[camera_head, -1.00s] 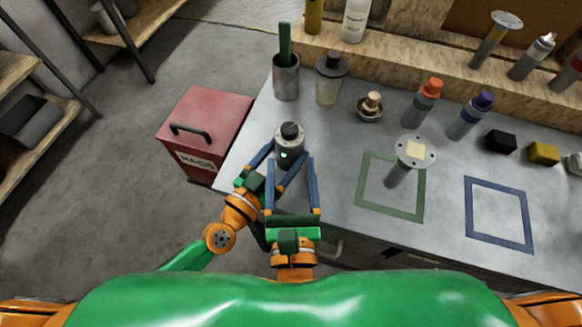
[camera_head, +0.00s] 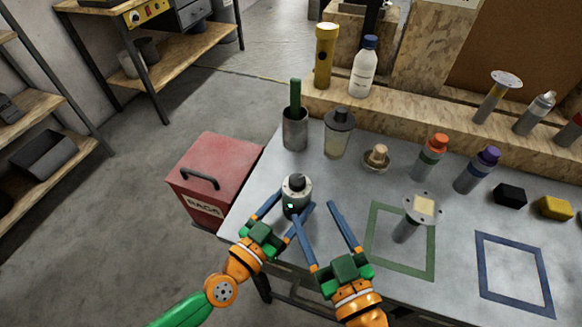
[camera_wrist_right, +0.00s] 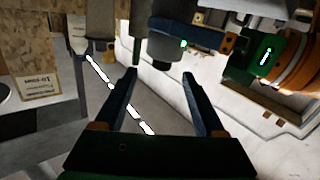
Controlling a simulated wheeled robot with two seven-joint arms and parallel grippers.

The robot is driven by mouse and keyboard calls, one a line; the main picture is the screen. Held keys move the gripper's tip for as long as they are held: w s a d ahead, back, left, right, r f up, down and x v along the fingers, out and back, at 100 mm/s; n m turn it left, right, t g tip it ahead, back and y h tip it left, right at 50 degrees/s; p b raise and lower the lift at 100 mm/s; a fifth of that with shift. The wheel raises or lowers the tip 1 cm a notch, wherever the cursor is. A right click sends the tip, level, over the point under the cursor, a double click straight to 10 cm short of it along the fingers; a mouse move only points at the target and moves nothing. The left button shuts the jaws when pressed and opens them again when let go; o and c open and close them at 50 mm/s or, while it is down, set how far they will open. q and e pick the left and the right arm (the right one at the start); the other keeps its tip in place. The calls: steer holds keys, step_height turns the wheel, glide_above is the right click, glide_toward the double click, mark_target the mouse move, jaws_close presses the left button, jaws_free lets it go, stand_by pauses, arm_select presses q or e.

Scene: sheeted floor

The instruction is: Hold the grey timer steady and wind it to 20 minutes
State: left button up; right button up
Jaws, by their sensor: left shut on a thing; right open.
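The grey timer (camera_head: 296,198) stands upright near the left front of the bench, with a dark knob on top and a small green light on its side. My left gripper (camera_head: 291,206) is shut on the timer's body from the front left. My right gripper (camera_head: 315,213) is open and empty, just to the right and front of the timer, its fingers apart from the knob. In the right wrist view the timer (camera_wrist_right: 168,45) shows beyond my right fingertips (camera_wrist_right: 159,75), not between them. The dial marks are too small to read.
A metal cup (camera_head: 295,133) and a lidded jar (camera_head: 337,140) stand behind the timer. A flanged post (camera_head: 407,225) stands in the green outline (camera_head: 374,238) to the right. The blue outline (camera_head: 481,270) is empty. A red bin (camera_head: 213,170) stands left of the bench.

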mark_target(293, 175)
steer(key=shift+m+y, duration=0.4)
steer(key=x, duration=1.2)
steer(key=shift+w+a+r, duration=0.1)
steer(key=shift+w+r, duration=0.05)
steer(key=shift+r, duration=0.15)
jaws_close()
